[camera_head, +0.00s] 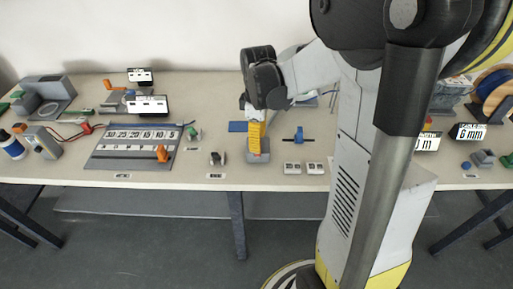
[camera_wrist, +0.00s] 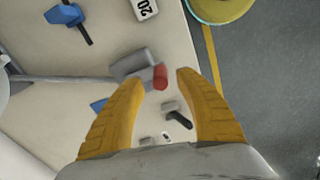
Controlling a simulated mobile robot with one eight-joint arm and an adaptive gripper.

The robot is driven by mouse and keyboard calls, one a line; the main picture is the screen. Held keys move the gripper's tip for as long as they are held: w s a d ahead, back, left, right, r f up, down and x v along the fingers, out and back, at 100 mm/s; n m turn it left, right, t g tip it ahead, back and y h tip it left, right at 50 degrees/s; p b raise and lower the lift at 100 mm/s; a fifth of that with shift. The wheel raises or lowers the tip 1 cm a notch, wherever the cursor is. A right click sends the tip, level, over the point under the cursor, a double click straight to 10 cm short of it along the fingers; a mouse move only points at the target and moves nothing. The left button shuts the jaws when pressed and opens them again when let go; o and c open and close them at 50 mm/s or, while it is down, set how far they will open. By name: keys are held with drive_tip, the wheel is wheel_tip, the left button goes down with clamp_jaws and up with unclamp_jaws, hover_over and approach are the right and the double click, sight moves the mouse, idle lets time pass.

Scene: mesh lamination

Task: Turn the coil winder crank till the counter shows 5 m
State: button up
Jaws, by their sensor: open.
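My gripper (camera_head: 257,152) points down over the front middle of the table. Its yellow fingers are open in the wrist view (camera_wrist: 160,80). A grey block (camera_wrist: 132,63) with a red cylindrical end (camera_wrist: 160,77) shows beyond and between the fingertips; I cannot tell if they touch. In the head view the grey block (camera_head: 258,157) is under the fingers. A white sign ending in "m" (camera_head: 427,144) stands at the right, its number partly hidden by my arm. A blue-and-wood spool (camera_head: 492,88) stands behind it. No crank can be made out clearly.
A "6 mm" sign (camera_head: 468,132) is at the right. A small dark-knobbed part (camera_head: 217,158) and a grey numbered board (camera_head: 130,158) are to the left.

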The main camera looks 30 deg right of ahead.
drive_tip(key=shift+f+b, duration=0.3)
drive_tip(key=shift+f, duration=0.9)
clamp_jaws()
drive_tip(key=shift+a+m, duration=0.15)
drive_tip(key=shift+m, duration=0.15)
